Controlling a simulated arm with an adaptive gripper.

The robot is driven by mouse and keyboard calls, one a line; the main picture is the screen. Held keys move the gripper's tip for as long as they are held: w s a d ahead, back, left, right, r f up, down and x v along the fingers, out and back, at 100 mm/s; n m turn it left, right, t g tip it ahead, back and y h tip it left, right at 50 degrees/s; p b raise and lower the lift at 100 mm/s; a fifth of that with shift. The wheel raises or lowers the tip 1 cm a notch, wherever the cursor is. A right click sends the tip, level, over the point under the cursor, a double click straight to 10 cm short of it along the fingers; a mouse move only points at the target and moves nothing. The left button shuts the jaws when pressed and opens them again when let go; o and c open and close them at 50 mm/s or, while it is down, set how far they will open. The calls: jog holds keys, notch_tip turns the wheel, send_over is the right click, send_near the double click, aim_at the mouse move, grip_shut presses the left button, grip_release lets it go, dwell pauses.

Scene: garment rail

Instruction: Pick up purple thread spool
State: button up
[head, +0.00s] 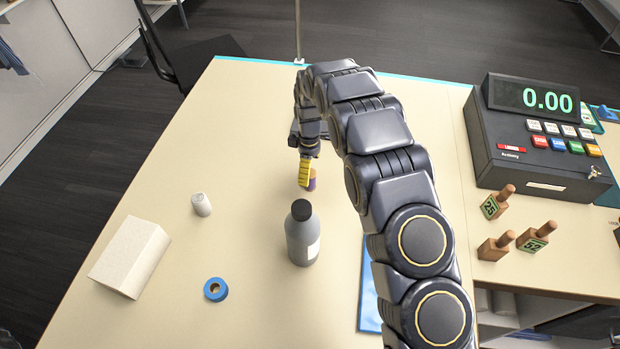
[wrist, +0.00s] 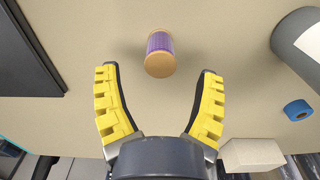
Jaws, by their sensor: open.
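The purple thread spool (wrist: 160,47) shows in the wrist view at top centre, with tan ends and purple thread between them. It lies beyond the tips of my gripper (wrist: 160,72), roughly centred between the two yellow fingers. The fingers are spread apart with nothing held. In the head view the spool (head: 312,180) is small and partly hidden behind the yellow fingers of my gripper (head: 297,176). I cannot tell there whether a finger touches it.
A grey bottle with a black cap (head: 302,236) stands near the spool. A white spool (head: 201,204), a white block (head: 130,256) and a blue tape roll (head: 215,289) lie to the left. A cash register (head: 540,150) and wooden stamps (head: 497,201) are at right.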

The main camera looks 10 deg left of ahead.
aim_at(310, 182)
notch_tip(310, 182, down, 6)
jog(key=shift+d+r, duration=0.15)
jog(key=c, duration=1.1)
